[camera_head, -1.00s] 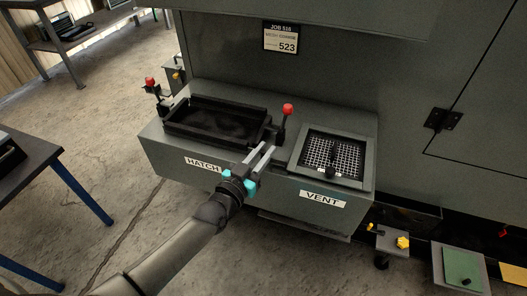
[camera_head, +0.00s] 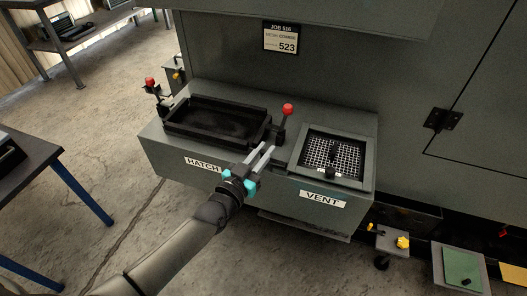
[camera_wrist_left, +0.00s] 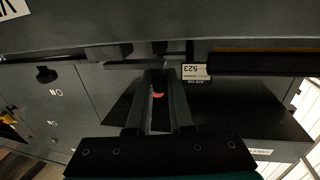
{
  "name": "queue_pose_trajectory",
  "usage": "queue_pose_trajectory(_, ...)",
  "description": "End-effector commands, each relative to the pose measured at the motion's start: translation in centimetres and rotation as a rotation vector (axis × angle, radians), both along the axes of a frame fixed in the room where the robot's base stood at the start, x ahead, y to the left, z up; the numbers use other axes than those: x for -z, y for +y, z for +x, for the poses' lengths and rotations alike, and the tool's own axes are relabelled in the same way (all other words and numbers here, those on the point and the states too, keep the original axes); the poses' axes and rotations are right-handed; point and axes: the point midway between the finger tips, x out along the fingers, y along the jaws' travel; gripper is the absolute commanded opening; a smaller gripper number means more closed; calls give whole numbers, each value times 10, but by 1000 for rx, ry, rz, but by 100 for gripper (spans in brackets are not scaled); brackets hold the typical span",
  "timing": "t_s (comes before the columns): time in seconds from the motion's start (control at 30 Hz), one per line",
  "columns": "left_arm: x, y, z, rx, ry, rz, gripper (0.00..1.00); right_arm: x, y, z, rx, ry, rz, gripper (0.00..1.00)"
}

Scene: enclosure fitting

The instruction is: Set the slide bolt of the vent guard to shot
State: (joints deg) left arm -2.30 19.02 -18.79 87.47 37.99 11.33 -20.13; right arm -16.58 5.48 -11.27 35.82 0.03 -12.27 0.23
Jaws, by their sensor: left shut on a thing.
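The vent guard (camera_head: 347,157) is a mesh panel in a grey frame at the right of the grey bench top, above the VENT label (camera_head: 322,199). A dark bar, which looks like the slide bolt (camera_head: 332,152), lies on the mesh. A black knob (camera_head: 329,172) sits at its front edge. I cannot tell the bolt's setting. My left gripper (camera_head: 265,152) is left of the guard, apart from it, near the red-knobbed lever. In the left wrist view its fingers (camera_wrist_left: 160,90) are close together, with red showing between them. What they grip is not clear. My right gripper is not in view.
The black hatch tray (camera_head: 216,123) stands left of the guard. A lever with a red knob (camera_head: 288,109) rises between them. Another red knob (camera_head: 150,82) is at the far left. A cart with a yellow knob (camera_head: 403,242) is below right.

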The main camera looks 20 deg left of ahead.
Motion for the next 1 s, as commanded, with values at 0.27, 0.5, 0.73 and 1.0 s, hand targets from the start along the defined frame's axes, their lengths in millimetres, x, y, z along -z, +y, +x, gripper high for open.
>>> queue_pose_trajectory(0.27, 0, 0, 0, 0, 1, 0, 0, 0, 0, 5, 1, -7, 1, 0)
queue_pose_trajectory(0.5, 0, -9, 0, -1, 3, -3, 0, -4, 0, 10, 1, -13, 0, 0)
queue_pose_trajectory(0.73, 0, -41, -2, 0, 4, -3, 0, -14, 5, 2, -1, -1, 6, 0)
queue_pose_trajectory(1.0, 1, -51, -2, 4, 3, 1, 0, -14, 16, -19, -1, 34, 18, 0)
